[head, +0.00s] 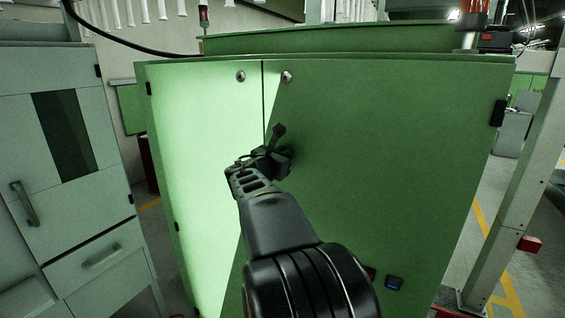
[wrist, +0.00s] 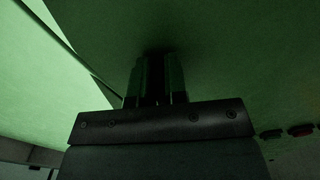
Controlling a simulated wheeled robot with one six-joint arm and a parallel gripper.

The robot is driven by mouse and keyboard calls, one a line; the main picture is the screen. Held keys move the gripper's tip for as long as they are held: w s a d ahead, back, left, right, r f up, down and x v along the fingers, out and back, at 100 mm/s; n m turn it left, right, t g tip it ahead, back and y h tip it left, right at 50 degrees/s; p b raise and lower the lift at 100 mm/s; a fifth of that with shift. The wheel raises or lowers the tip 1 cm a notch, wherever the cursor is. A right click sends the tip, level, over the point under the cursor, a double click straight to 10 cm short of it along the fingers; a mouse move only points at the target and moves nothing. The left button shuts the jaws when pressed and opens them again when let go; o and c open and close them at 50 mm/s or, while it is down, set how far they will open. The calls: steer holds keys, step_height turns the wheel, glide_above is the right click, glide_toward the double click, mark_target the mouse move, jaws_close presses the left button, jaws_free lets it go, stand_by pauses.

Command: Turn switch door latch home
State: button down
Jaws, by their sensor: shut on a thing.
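A green switch cabinet (head: 380,130) with two doors fills the middle of the head view. The dark door latch (head: 279,131) is on the right door, just right of the seam. Its visible end slants up and to the right. My gripper (head: 262,162) is at the latch and shut on it, covering its lower part. In the wrist view the gripper fingers (wrist: 158,80) point at the green door (wrist: 220,50) and are close together near its surface. The latch cannot be made out between them there. Both cabinet doors look closed.
Two round locks (head: 241,76) (head: 287,77) sit near the top of the doors. A grey cabinet (head: 60,150) stands at the left. A metal post (head: 515,190) rises at the right. Small blue (head: 394,283) and red buttons sit low on the green front.

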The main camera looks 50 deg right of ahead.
steer(key=m+b, duration=0.2)
steer(key=b, duration=0.1)
steer(key=f+m+b, duration=0.1)
steer(key=b, duration=0.1)
steer(key=shift+s+d+m, duration=0.1)
steer(key=shift+s+m, duration=0.2)
steer(key=shift+m, duration=0.1)
steer(key=shift+s+d+f+m+b, duration=0.1)
steer(key=shift+s+f+m+b, duration=0.05)
steer(key=shift+m+b, duration=1.95)
steer(key=shift+s+a+f+m+b, duration=0.1)
steer(key=shift+s+f+m+b, duration=0.05)
steer(key=shift+m+b, duration=1.95)
steer(key=shift+s+d+f+m+b, duration=0.1)
steer(key=shift+s+f+m+b, duration=0.05)
steer(key=shift+m+b, duration=1.95)
steer(key=shift+b, duration=0.55)
steer(key=c, duration=1.1)
jaws_free()
steer(key=shift+c, duration=0.2)
steer(key=b+v, duration=0.2)
steer(key=v, duration=1.1)
steer(key=shift+a, duration=0.4)
